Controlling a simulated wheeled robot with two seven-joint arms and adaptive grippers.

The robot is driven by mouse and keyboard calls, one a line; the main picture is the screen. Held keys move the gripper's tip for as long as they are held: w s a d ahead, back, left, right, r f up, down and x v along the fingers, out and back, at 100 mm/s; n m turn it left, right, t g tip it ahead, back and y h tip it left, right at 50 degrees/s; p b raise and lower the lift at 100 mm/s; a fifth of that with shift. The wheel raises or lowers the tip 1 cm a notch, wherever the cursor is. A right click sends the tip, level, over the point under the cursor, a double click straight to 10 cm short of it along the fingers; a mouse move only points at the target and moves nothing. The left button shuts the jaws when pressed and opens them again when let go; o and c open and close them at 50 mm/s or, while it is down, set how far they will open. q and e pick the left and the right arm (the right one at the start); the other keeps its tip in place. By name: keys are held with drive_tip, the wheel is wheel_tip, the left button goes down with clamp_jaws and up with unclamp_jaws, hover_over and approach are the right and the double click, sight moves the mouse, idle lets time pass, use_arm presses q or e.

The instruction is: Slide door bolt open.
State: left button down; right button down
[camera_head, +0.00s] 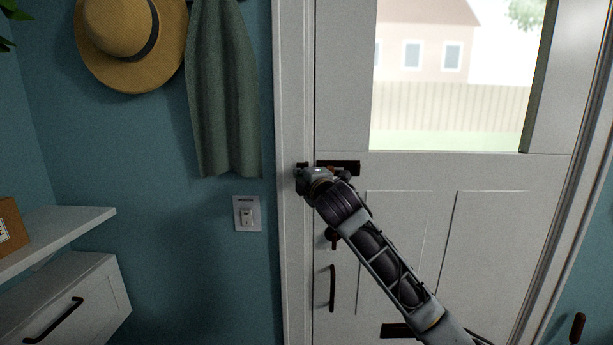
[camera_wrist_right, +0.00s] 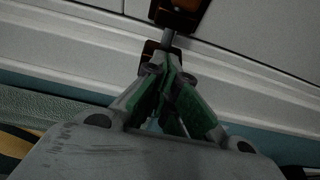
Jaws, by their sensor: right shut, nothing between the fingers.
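The dark door bolt (camera_head: 346,165) is mounted on the white door near its left edge, below the window. My right gripper (camera_head: 302,179) is at the frame side of the bolt and hides part of it. In the right wrist view, the bolt's grey rod (camera_wrist_right: 169,40) spans from a brown-black housing (camera_wrist_right: 181,14) to a second dark bracket (camera_wrist_right: 149,50) near the fingertips. My right gripper (camera_wrist_right: 166,68) is shut and empty, its green-padded fingers together just by the rod's lower end. I cannot tell whether they touch it. My left gripper is out of view.
The white door (camera_head: 410,177) looks shut against its frame (camera_head: 294,100). A round knob (camera_head: 331,237) and a vertical handle (camera_head: 332,288) are below the bolt. A light switch (camera_head: 246,214), green cloth (camera_head: 222,90) and straw hat (camera_head: 125,45) are on the blue wall to the left.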

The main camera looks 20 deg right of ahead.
drive_tip(key=shift+s+d+p, duration=0.2)
drive_tip(key=shift+s+d, duration=0.05)
drive_tip(key=shift+d, duration=0.7)
drive_tip(key=shift+s+d+p, duration=0.2)
drive_tip(key=shift+s+d, duration=0.05)
drive_tip(key=shift+d, duration=0.7)
drive_tip(key=shift+d, duration=0.1)
drive_tip(key=shift+s+d+p, duration=0.25)
drive_tip(key=shift+d+p, duration=0.05)
drive_tip(key=shift+d, duration=0.55)
drive_tip(key=shift+s+d+p, duration=0.25)
drive_tip(key=shift+d+p, duration=0.05)
drive_tip(key=shift+d, duration=0.55)
drive_tip(key=shift+s+d+p, duration=0.25)
drive_tip(key=shift+d+p, duration=0.05)
drive_tip(key=shift+d, duration=0.55)
